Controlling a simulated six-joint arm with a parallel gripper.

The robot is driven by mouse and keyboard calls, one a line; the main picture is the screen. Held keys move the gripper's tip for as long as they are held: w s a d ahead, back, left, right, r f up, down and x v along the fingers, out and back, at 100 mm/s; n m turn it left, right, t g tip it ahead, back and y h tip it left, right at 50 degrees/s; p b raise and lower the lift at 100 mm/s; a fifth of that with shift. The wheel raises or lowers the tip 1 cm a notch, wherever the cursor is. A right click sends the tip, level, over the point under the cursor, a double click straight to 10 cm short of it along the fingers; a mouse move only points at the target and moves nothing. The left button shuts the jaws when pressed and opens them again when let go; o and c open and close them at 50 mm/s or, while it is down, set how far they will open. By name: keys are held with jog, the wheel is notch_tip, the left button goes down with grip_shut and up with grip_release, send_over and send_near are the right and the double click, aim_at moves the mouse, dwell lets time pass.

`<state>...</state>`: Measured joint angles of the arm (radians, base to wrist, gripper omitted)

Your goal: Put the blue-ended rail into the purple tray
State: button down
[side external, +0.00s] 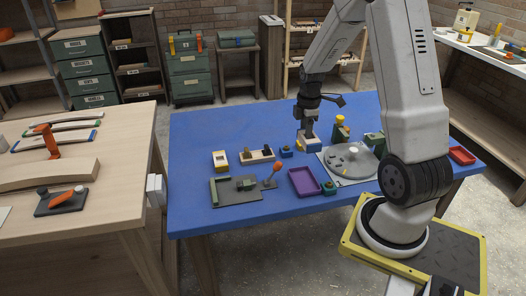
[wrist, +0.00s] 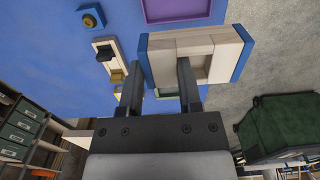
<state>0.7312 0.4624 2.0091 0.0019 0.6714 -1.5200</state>
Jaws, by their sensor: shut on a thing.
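The blue-ended rail (wrist: 190,45) is a pale, block-like piece with a blue strip at each end. In the wrist view my gripper (wrist: 158,70) is shut on it near its left end, one finger by the left blue strip and the other against the pale part. In the side external view my gripper (side external: 309,130) points down with the rail (side external: 308,143) under it, near the back of the blue table. I cannot tell whether the rail touches the table. The purple tray (side external: 304,181) lies empty nearer the front; its edge also shows in the wrist view (wrist: 175,9).
A grey round plate (side external: 350,163) with small parts lies right of the tray. A green and blue block (side external: 328,187) sits close to the tray's right. A wood-and-dark block (side external: 257,155) and a grey board (side external: 233,190) lie left. A red tray (side external: 461,155) is far right.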

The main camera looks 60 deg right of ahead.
notch_tip(320, 180, down, 8)
dwell(0.4)
dwell(0.4)
jog(key=shift+f, duration=3.7)
jog(key=shift+c, duration=1)
grip_release()
jog(key=shift+r, duration=0.1)
notch_tip(320, 180, up, 8)
jog(key=shift+f, duration=0.25)
